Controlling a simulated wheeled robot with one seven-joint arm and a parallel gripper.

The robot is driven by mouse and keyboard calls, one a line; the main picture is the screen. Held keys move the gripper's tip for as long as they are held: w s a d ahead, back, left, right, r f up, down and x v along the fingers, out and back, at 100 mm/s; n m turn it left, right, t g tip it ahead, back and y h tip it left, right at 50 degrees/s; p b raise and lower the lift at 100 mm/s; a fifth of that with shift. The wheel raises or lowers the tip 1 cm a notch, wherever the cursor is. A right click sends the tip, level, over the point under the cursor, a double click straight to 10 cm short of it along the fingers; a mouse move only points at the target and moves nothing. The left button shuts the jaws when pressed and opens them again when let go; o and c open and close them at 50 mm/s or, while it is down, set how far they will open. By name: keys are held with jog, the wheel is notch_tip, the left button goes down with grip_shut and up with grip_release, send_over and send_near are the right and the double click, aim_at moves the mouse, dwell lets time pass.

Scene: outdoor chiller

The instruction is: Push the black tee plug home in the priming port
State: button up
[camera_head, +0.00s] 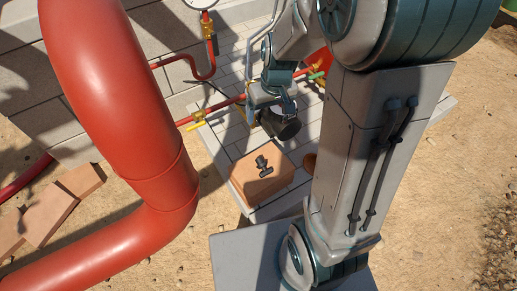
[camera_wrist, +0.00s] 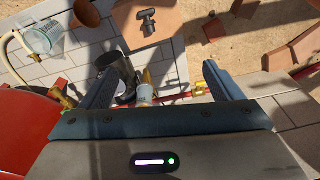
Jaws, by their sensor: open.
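The black tee plug (camera_head: 263,165) lies on a flat terracotta slab (camera_head: 246,184). In the wrist view the plug (camera_wrist: 147,22) is at the top centre, on the slab (camera_wrist: 168,30), beyond my fingertips and apart from them. My gripper (camera_wrist: 163,76) is open, its two blue fingers spread with nothing held between them. A dark cylindrical piece (camera_wrist: 118,70) stands near the left finger in the wrist view. I cannot tell whether it is the priming port.
A thick red pipe (camera_head: 120,110) fills the left of the head view. Thin red pipework (camera_head: 225,108) with brass fittings runs behind the slab. A pale bottle with a yellow nozzle (camera_wrist: 146,93) and a clear cup (camera_wrist: 42,38) show in the wrist view. Loose bricks (camera_head: 50,212) lie on sand.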

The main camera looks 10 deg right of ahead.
jog(key=w+f+n+g+b, duration=0.15)
jog(key=f+b, duration=0.25)
jog(key=f, duration=0.7)
jog(key=w+f+t+b, duration=0.1)
jog(key=w+f+b, duration=0.3)
jog(key=f, duration=0.7)
jog(key=b, duration=0.6)
send_over(266, 171)
jog(key=shift+g+h, duration=0.35)
jog(key=shift+h, duration=0.05)
jog(key=f, duration=1.5)
jog(key=shift+w+a+f, duration=0.15)
jog(key=shift+w+f, duration=0.1)
jog(key=shift+f, duration=0.15)
jog(key=shift+s+f+b, duration=0.2)
jog(key=shift+f+b, duration=1.4)
jog(key=shift+f, duration=1.45)
jog(key=shift+r, duration=0.1)
jog(key=c, duration=1.1)
